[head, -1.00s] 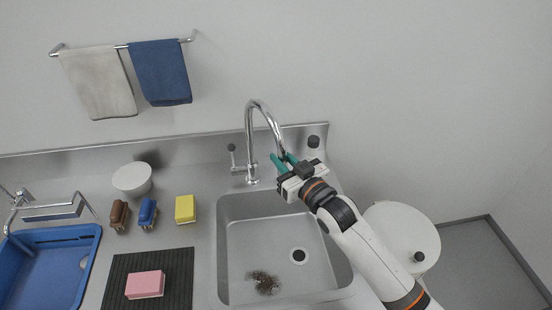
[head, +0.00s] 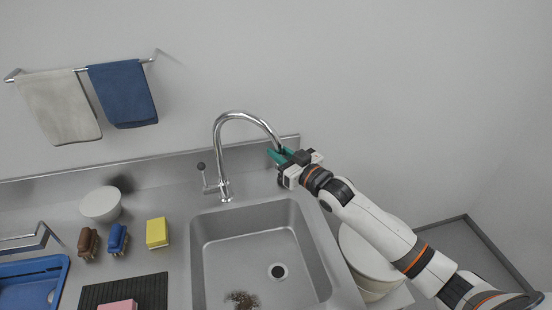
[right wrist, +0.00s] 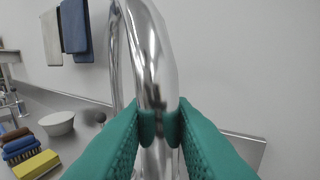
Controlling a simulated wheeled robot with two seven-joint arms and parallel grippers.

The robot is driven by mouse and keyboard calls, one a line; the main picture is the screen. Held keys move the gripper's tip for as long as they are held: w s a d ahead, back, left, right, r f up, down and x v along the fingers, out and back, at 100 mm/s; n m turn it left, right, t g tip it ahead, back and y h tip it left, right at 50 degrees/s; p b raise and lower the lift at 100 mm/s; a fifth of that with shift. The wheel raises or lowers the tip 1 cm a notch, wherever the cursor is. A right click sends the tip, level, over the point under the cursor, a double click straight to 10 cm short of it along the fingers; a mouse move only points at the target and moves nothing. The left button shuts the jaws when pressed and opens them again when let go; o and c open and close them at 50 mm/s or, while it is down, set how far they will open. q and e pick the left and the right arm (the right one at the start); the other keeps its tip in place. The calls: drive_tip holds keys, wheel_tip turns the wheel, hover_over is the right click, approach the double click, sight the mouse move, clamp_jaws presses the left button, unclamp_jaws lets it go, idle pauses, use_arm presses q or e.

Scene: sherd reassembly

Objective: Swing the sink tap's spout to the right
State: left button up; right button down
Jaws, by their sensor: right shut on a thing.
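The chrome sink tap (head: 219,150) stands behind the sink (head: 199,262), its tall curved spout (head: 262,122) arching to the right in the head view. My right gripper (head: 279,154) is shut on the downturned end of the spout, near the sink's back right corner. In the right wrist view the green fingers (right wrist: 159,128) press on both sides of the shiny spout (right wrist: 148,50). The tap's lever with a dark knob (head: 202,167) is on the left of its base. The spout's tip is partly hidden by the fingers. My left gripper is not in view.
A yellow sponge (head: 157,233), blue brush (head: 118,238), brown brush (head: 88,242) and white bowl (head: 101,204) stand left of the sink. Brown debris (head: 241,299) lies in the basin near the drain (head: 278,271). Two towels hang on a wall rail (head: 80,70).

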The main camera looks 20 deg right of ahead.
drive_tip(key=shift+w+d, duration=0.15)
drive_tip(key=c, duration=1.3)
unclamp_jaws()
drive_tip(key=shift+s+d+f, duration=0.1)
drive_tip(key=shift+s, duration=0.2)
drive_tip(key=b+v, duration=0.3)
drive_tip(key=v, duration=0.8)
drive_tip(key=shift+s+b, duration=0.2)
drive_tip(key=shift+b, duration=0.1)
drive_tip(key=shift+d, duration=0.1)
